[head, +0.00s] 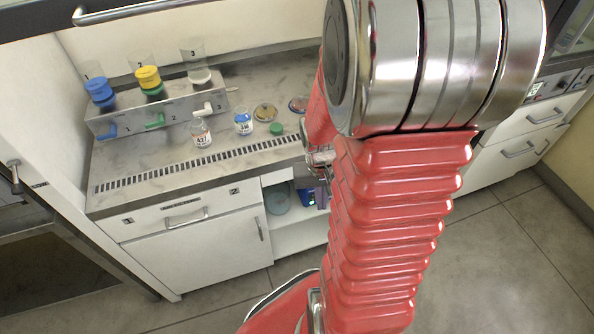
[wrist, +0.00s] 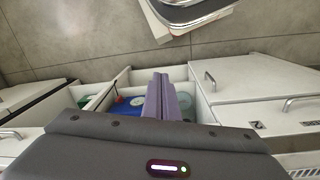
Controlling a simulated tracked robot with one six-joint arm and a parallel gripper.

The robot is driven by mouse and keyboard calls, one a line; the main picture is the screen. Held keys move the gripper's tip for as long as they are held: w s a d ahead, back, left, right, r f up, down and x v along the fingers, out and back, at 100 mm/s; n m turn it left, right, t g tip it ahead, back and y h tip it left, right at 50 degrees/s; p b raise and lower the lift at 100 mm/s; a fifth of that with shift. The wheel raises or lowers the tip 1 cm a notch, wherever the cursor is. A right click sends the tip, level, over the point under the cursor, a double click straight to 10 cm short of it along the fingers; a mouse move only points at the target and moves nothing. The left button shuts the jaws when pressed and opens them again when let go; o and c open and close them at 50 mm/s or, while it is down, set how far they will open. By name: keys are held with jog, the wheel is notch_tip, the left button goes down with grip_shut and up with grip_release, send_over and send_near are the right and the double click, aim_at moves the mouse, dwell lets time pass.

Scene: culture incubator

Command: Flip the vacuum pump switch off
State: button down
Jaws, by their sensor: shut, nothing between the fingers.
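The likely vacuum pump, a blue unit (head: 307,197), stands in the open shelf bay under the worktop. In the wrist view its blue body (wrist: 130,106) shows just left of my fingers, partly hidden by them and by my gripper's body. I cannot make out its switch or the switch's position. My gripper (wrist: 160,78) has its purple fingers pressed together, with nothing between them. In the head view a bit of purple of the gripper (head: 321,196) shows at the bay's right side, beside the blue unit; my red arm hides the rest. I cannot tell whether the fingers touch the pump.
A round greenish vessel (head: 278,200) stands left of the blue unit. A white cabinet (head: 200,247) with a drawer adjoins the bay. The grey floor in front is clear.

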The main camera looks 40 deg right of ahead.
jog(key=s+d+f+m+t, duration=0.15)
jog(key=d+f+m, duration=0.25)
jog(key=f, duration=1)
jog(key=s+d+f+m+t, duration=0.1)
jog(key=s+d+f+m, duration=0.25)
jog(key=f, duration=1.05)
jog(key=w+d+r+m+t+h, duration=0.2)
jog(key=w+m+t, duration=0.5)
jog(key=w, duration=0.3)
jog(key=shift+d+r, duration=0.2)
jog(key=shift+d, duration=0.05)
jog(key=shift+w+f, duration=0.1)
jog(key=shift+w, duration=0.1)
send_near(313, 199)
notch_tip(313, 199, down, 4)
jog(key=w, duration=0.1)
jog(key=w+d, duration=0.1)
jog(key=w, duration=0.1)
jog(key=shift+w, duration=0.15)
jog(key=shift+w+d, duration=0.15)
jog(key=shift+w, duration=0.2)
